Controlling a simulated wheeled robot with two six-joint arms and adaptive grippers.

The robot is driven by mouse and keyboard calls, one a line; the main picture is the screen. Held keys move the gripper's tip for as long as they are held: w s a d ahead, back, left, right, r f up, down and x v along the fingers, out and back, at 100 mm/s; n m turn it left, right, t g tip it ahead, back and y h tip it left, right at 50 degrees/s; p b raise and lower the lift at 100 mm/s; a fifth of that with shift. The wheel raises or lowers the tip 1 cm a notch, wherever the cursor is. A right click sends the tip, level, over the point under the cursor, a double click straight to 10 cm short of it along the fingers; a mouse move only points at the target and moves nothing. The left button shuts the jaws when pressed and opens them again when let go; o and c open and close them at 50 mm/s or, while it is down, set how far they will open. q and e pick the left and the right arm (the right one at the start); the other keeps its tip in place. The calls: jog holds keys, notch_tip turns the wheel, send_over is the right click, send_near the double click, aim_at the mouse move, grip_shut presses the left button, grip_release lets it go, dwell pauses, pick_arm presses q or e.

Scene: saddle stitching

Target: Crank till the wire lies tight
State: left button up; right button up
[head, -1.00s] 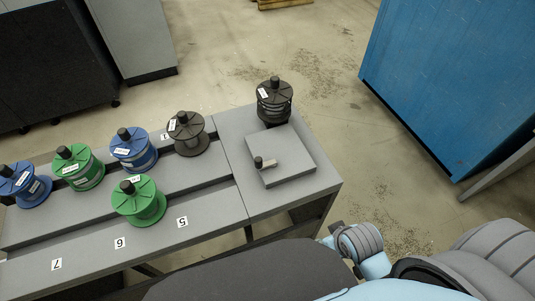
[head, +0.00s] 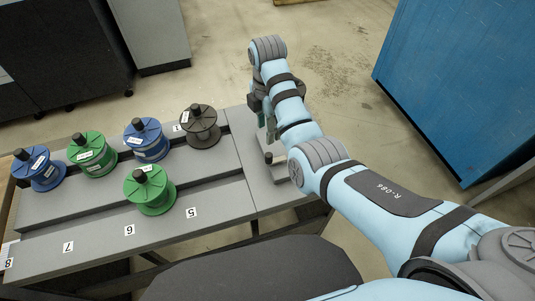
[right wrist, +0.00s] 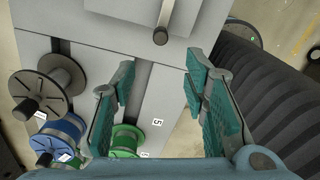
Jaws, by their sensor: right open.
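The crank (head: 275,159) is a short light arm with an upright black knob on the grey block at the right end of the bench. In the right wrist view the crank knob (right wrist: 160,36) lies ahead of my fingers, apart from them. My right gripper (head: 268,126) hangs over the block with teal fingers spread. In the right wrist view the right gripper (right wrist: 158,74) is open with nothing between its fingers. My arm hides the dark spool behind the block and much of the block. No wire can be made out. My left gripper is out of view.
A dark grey spool (head: 200,128), blue spools (head: 147,141) (head: 42,172) and green spools (head: 92,154) (head: 151,190) stand on the numbered bench (head: 100,248), left of the crank. A blue cabinet (head: 460,90) stands at the right. The floor beyond the bench is open.

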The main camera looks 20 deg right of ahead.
aim_at(268, 155)
notch_tip(268, 155, down, 13)
jog(key=b, duration=0.2)
jog(key=shift+d+f+b, duration=0.1)
jog(key=shift+f+b, duration=0.05)
jog(key=shift+b, duration=0.2)
jog(key=shift+c, duration=0.3)
grip_shut()
